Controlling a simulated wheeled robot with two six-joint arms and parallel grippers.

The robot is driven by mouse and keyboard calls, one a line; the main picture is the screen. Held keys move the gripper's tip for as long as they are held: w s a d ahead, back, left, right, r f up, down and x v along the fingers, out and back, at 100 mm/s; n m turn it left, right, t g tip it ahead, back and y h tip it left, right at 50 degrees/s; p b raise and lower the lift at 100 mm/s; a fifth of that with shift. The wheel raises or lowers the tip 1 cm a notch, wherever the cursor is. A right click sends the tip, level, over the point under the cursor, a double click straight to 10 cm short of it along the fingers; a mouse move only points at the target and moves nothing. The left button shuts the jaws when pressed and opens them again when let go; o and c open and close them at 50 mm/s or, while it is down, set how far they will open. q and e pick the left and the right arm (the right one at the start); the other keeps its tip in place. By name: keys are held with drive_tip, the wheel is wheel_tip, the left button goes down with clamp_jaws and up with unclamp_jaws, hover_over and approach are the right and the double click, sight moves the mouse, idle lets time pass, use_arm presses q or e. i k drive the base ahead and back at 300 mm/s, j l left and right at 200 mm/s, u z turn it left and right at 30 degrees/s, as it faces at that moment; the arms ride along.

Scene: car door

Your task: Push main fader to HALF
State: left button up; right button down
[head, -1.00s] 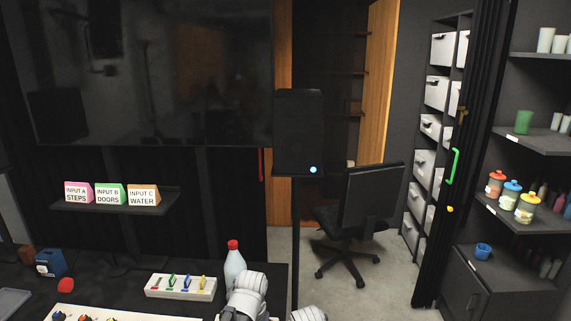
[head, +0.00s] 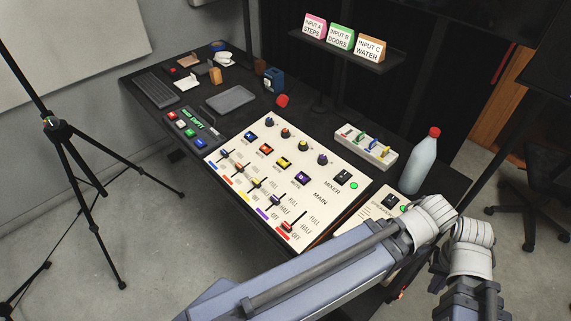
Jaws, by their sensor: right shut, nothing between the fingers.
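The white mixer board (head: 262,150) lies on the dark desk in the head view. Its main fader (head: 287,227) has a red knob at the near right corner of the board, low in its slot, towards OFF. The FULL, HALF and OFF labels stand to its right. My right gripper (head: 402,290) shows only as a small dark part by the desk's right edge, shut and empty, apart from the fader; arm links hide much around it. My left gripper is not in view.
A speakers panel (head: 371,212) sits right of the mixer, partly covered by my arm. A white bottle (head: 419,165) and a small slider box (head: 366,147) stand behind it. A tripod (head: 75,150) stands at the left. A card shelf (head: 350,48) hangs above.

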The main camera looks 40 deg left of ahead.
sight(284, 225)
drive_tip(key=u, duration=1.55)
